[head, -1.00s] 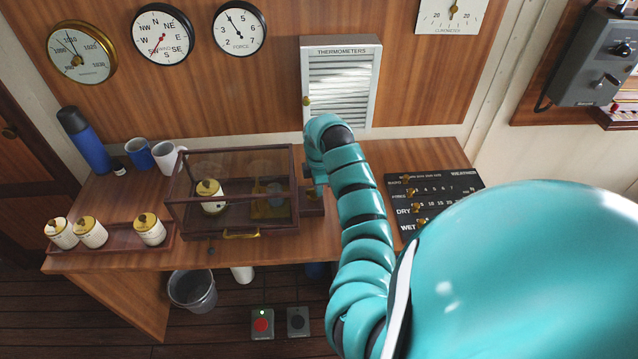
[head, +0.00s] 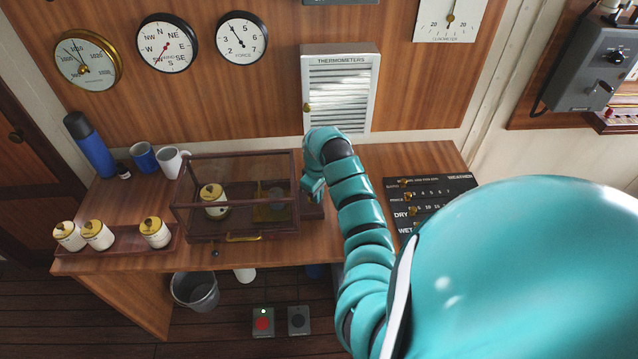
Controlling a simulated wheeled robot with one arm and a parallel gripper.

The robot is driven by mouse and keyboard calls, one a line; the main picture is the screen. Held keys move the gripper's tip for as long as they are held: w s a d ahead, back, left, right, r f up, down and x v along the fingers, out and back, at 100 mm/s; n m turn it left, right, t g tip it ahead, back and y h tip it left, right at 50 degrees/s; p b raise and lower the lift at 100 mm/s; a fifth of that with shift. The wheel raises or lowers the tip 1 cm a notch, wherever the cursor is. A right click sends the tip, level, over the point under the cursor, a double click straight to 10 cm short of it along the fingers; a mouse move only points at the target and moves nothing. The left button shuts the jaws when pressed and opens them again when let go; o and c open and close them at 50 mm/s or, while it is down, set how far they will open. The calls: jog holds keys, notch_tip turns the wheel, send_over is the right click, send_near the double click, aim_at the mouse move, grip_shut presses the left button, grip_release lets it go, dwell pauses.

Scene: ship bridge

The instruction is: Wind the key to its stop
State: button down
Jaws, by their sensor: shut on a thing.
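My gripper (head: 314,187) is at the right end of a glass-sided wooden case (head: 240,226) on the desk. The jaws are small in the picture and partly covered by my own wrist. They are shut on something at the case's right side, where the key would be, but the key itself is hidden. Inside the case stand a white jar with a yellow lid (head: 213,200) and a brass mechanism (head: 270,209) on the right. A brass handle (head: 243,238) is on the case's front.
A tray with several lidded jars (head: 97,235) stands at the desk's left. Two mugs (head: 143,156) and a blue flask (head: 90,146) are behind. A black weather board (head: 432,190) lies right of my arm. A bucket (head: 195,291) is below the desk.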

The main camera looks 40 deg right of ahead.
jog(key=shift+w+a+r+m, duration=0.15)
jog(key=shift+w+a+m, duration=0.1)
jog(key=shift+w+m, duration=0.05)
dwell(0.4)
jog(key=c, duration=1.5)
grip_release()
jog(key=shift+w, duration=0.1)
